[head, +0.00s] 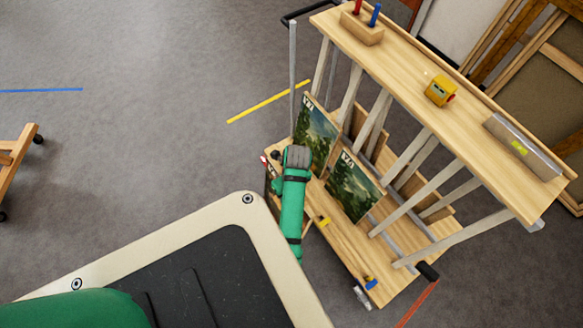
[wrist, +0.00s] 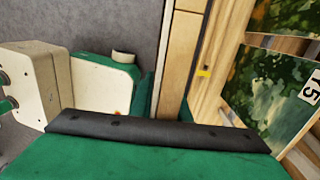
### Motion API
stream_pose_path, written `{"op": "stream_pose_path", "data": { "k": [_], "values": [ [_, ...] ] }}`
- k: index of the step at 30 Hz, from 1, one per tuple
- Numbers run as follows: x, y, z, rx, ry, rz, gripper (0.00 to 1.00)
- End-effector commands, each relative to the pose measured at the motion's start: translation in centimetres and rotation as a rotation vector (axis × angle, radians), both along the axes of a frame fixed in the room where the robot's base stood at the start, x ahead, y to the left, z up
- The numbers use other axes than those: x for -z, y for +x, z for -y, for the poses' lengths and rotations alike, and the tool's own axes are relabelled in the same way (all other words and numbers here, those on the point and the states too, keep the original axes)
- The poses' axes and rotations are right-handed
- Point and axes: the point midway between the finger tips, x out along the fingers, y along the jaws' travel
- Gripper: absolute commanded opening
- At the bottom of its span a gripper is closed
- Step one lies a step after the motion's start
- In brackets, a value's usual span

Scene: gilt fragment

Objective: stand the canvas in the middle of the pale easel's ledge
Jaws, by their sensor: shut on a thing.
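My gripper (wrist: 160,122) is at the bottom of the wrist view, with a dark bar across it, and is shut on the canvas. The canvas (wrist: 180,55) shows there as a narrow upright wooden strip; its painted face is hidden. In the head view my green arm reaches down to the left end of a wooden cart and covers most of the gripper and canvas. Two landscape paintings, one (head: 317,135) and another (head: 353,187), stand tilted in the cart's rack, to the right of my arm. I cannot pick out the pale easel with certainty.
The cart's top shelf (head: 470,125) carries a wooden block (head: 361,27) with red and blue pieces, a yellow object (head: 440,91) and a grey bar (head: 521,146). A wooden stand (head: 14,165) shows at left. Large frames (head: 550,60) lean at right. The grey floor at left is open.

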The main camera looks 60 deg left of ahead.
Motion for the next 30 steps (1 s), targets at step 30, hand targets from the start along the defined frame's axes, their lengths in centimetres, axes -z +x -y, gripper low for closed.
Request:
{"op": "stream_pose_path", "data": {
  "k": [30],
  "values": [
    [0.0,-6.8,0.6,0.000,0.000,0.002,0.00]
  ]
}}
